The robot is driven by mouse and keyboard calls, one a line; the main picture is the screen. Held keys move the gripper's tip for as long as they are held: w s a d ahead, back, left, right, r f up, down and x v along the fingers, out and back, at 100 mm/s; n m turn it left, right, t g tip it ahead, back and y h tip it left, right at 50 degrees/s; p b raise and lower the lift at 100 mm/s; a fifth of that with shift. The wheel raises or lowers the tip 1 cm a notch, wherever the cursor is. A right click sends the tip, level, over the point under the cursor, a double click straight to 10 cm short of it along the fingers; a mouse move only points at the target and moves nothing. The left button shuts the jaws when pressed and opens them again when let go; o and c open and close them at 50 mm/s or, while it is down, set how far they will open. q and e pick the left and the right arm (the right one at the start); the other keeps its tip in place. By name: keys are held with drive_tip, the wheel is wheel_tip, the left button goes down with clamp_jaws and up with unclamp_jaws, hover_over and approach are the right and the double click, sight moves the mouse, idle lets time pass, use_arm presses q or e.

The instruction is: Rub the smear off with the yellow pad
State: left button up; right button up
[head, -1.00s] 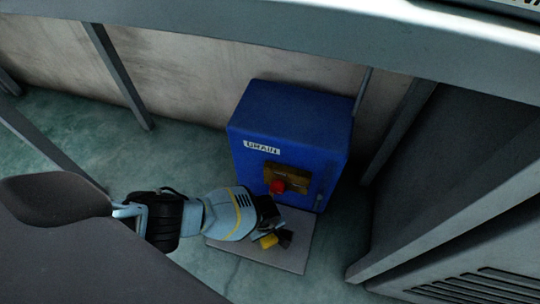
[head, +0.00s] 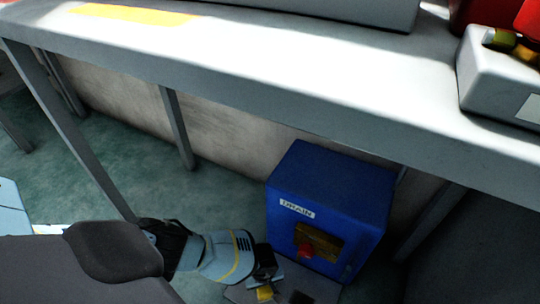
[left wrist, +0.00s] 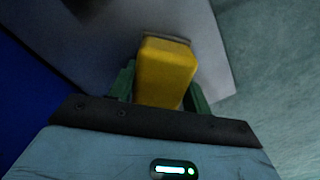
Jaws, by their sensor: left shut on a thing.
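My left gripper (head: 262,282) is shut on the yellow pad (head: 264,294), low over the grey plate (head: 240,292) in front of the blue box. In the left wrist view the yellow pad (left wrist: 165,72) sits between the green fingers, over the pale plate (left wrist: 212,65). I cannot tell whether the pad touches the plate. A dark brownish patch (head: 300,297), which looks like the smear, lies on the plate just right of the pad. A dark area (left wrist: 88,8) also shows at the top of the left wrist view. My right gripper is not in view.
The blue box (head: 325,205) stands close behind the plate, with a red knob (head: 305,251) on its front. A grey bench edge (head: 250,95) runs overhead, with legs (head: 176,128) at the back. Green floor (head: 215,185) is open left of the box.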

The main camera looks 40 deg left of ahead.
use_arm(q)
drive_tip(key=shift+s+a+f, duration=0.1)
drive_tip(key=shift+s+a, duration=0.15)
drive_tip(key=shift+a, duration=0.65)
drive_tip(key=shift+s+a, duration=0.3)
drive_tip(key=shift+a, duration=0.65)
drive_tip(key=shift+s+a+f, duration=0.1)
drive_tip(key=shift+s+a, duration=0.15)
drive_tip(key=shift+a, duration=0.65)
drive_tip(key=shift+s+a+r+b, duration=0.1)
drive_tip(key=shift+s+a+b, duration=0.15)
drive_tip(key=shift+a, duration=0.8)
drive_tip(key=shift+s+a+b, duration=0.25)
drive_tip(key=shift+s+a, duration=0.05)
drive_tip(key=shift+a, duration=0.8)
drive_tip(key=shift+s+a+r+b, duration=0.1)
drive_tip(key=shift+s+a+b, duration=0.15)
drive_tip(key=shift+a, duration=0.8)
drive_tip(key=shift+w+d, duration=0.1)
